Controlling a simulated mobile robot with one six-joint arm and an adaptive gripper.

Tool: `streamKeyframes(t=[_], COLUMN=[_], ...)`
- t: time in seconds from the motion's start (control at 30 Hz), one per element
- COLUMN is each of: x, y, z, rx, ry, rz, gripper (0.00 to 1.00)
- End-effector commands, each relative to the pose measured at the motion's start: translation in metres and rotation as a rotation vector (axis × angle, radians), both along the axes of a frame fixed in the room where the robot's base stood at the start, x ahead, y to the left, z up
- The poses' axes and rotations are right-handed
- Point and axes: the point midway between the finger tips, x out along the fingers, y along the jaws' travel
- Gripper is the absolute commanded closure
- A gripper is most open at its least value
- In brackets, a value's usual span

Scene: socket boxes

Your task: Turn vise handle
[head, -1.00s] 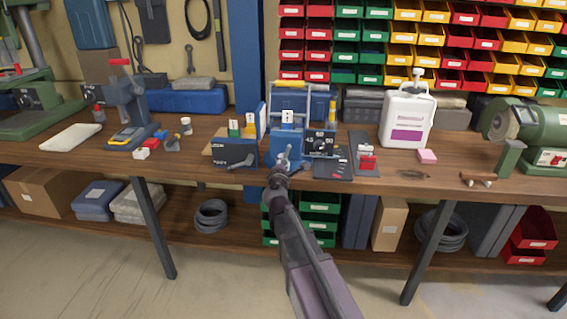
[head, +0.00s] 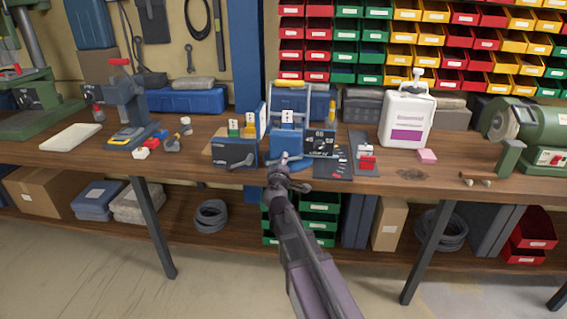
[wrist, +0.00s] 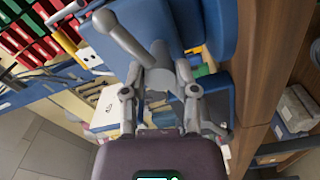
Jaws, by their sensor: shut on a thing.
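The blue vise (head: 287,146) stands at the bench's front edge, in the middle of the head view. In the wrist view its blue body (wrist: 185,18) fills the top middle. The grey vise handle (wrist: 124,38) is a round bar with a knobbed end, slanting from upper left down to my fingertips. My gripper (wrist: 160,76) is shut on the handle near the bar's lower end. In the head view my gripper (head: 279,169) is directly in front of the vise, and the arm hides part of its lower front. The exact finger contact is partly hidden.
A dark blue box with a grey lever (head: 236,153) stands close left of the vise. A dark panel with numbers (head: 321,143) stands close right. A white jug (head: 407,119) and a green grinder (head: 538,130) are farther right. The bench front (head: 420,185) is mostly clear.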

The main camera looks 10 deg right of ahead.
Motion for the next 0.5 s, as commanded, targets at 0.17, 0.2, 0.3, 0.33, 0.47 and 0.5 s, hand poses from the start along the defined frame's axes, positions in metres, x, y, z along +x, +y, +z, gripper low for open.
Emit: streamKeyframes(t=[0.17,0.2,0.3,0.33,0.47,0.5], x=[-0.0027,-0.0026,-0.0025,-0.0023,-0.0022,-0.0021], y=[0.0001,0.0001,0.0002,0.0003,0.0005,0.0005], z=[-0.0010,-0.0010,-0.0008,-0.0008,-0.0007,-0.0006], rx=[0.161,0.197,0.286,0.313,0.422,0.452], ry=[-0.053,-0.066,-0.096,-0.105,-0.142,-0.153], rz=[-0.002,-0.002,-0.002,-0.001,-0.001,-0.001], gripper=[1.00,1.00,1.00,1.00,1.00,1.00])
